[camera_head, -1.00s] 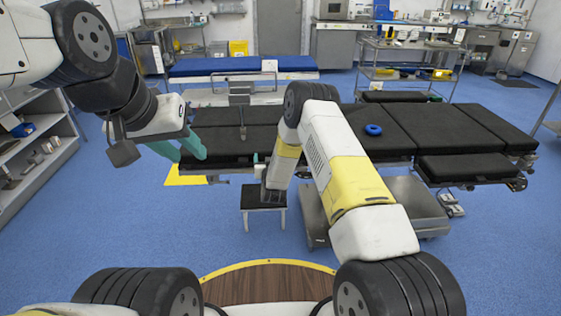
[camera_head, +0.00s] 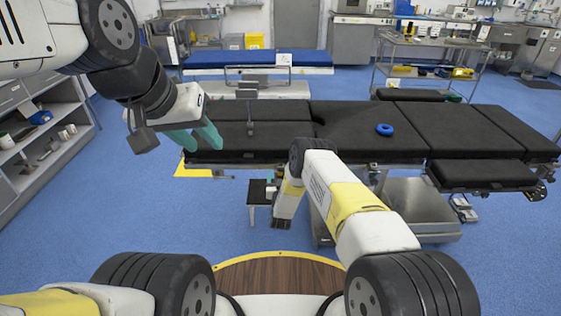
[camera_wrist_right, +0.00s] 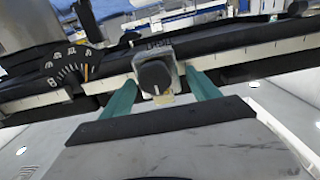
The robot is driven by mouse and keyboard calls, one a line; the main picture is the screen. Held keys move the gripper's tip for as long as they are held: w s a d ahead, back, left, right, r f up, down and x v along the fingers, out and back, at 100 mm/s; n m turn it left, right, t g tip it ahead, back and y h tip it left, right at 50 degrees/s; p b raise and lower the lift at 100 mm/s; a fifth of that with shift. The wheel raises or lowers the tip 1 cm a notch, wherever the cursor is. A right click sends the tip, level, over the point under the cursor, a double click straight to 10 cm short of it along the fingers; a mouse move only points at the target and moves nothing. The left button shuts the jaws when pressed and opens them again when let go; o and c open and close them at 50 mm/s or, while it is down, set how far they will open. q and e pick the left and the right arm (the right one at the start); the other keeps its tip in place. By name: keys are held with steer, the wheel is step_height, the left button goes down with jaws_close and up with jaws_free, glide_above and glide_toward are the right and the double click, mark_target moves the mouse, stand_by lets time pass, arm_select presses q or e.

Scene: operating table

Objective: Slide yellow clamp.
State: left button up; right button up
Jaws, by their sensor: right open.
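A small clamp (camera_wrist_right: 156,76) with a dark round knob sits on the side rail (camera_wrist_right: 240,55) in the right wrist view. Its body looks grey, with a pale yellowish part below the knob. My right gripper (camera_wrist_right: 161,78) is open, its teal fingers on either side of the clamp. I cannot tell whether they touch it. In the head view the right fingers are hidden by the wrist, in front of the black operating table (camera_head: 375,130). My left gripper (camera_head: 205,145) is open and empty, near the table's left end.
A dial scale (camera_wrist_right: 68,72) is left of the clamp in the wrist view. A small stool (camera_head: 260,192) stands by my right wrist, shelves (camera_head: 45,140) at left. Blue floor (camera_head: 120,220) is clear at lower left.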

steer(key=shift+w, duration=0.35)
jaws_close()
steer(key=d, duration=1.2)
steer(key=shift+d, duration=0.3)
jaws_free()
steer(key=shift+d, duration=0.15)
